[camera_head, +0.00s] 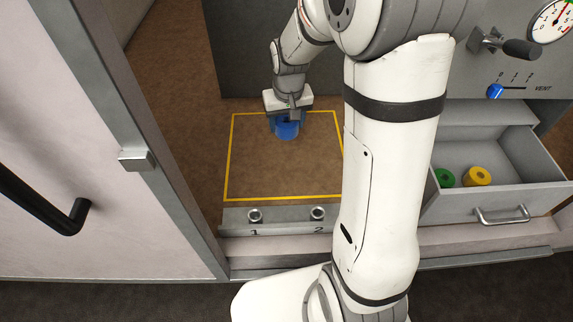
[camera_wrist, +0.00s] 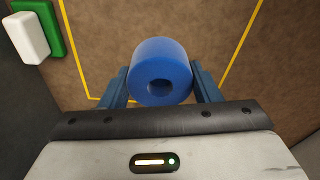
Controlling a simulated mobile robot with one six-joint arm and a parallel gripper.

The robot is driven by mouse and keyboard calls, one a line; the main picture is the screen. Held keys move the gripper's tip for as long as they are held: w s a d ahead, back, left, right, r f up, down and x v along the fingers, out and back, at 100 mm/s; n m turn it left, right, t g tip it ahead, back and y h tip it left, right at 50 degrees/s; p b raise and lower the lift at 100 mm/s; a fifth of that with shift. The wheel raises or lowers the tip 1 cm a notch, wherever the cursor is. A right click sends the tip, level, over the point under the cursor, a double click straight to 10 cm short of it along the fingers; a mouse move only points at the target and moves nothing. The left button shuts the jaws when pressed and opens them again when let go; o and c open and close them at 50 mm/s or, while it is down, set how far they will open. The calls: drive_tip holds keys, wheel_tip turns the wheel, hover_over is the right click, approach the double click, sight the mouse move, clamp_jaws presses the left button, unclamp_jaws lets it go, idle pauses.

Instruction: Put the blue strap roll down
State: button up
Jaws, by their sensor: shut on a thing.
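The blue strap roll (camera_head: 287,130) is a short blue cylinder with a hole through its middle. My gripper (camera_head: 286,118) is shut on it near the back edge of the yellow-outlined area (camera_head: 229,160) on the brown surface. In the wrist view the roll (camera_wrist: 161,61) sits between the two dark blue fingers of my gripper (camera_wrist: 160,82), its hole facing the camera. I cannot tell whether the roll touches the surface or hangs just above it.
An open grey drawer (camera_head: 500,190) at right holds a green roll (camera_head: 445,177) and a yellow roll (camera_head: 478,176). A pale door with a black handle (camera_head: 45,205) stands at left. A blue vent knob (camera_head: 495,91) is at upper right. The outlined area's front is clear.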

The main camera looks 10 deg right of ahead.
drive_tip(key=b, duration=0.3)
hover_over(286, 164)
drive_tip(key=f, duration=0.4)
drive_tip(key=shift+s+f, duration=0.15)
drive_tip(key=shift+s, duration=0.15)
wheel_tip(286, 164, down, 9)
drive_tip(key=shift+d+f+b, duration=0.1)
drive_tip(key=shift+f+b, duration=0.05)
drive_tip(key=shift+b, duration=0.85)
drive_tip(key=shift+f, duration=0.25)
drive_tip(key=o, duration=1.1)
drive_tip(key=shift+r, duration=0.1)
